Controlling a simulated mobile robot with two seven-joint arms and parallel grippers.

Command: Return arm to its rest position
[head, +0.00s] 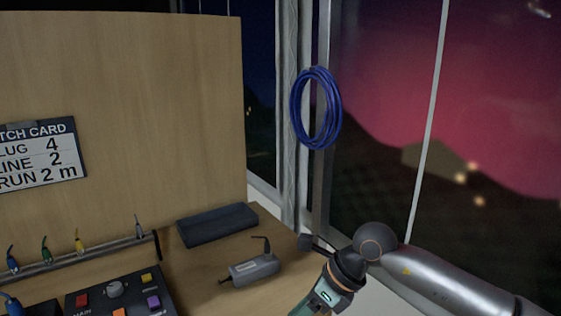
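My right arm (440,280) comes in from the lower right. It is a silver link with a dark round joint (377,240), and a dark green and black section (323,296) bends down out of the bottom edge. The fingers of my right gripper are below the picture, so I cannot see whether it is open or holds anything. My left arm and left gripper are not in view.
A wooden bench (205,297) holds a small grey box (254,270), a dark flat case (217,226) and a control box (120,297). Coloured plugs stand along a rail (95,256). A blue cable coil (296,107) hangs by the window. A card (38,155) is on the panel.

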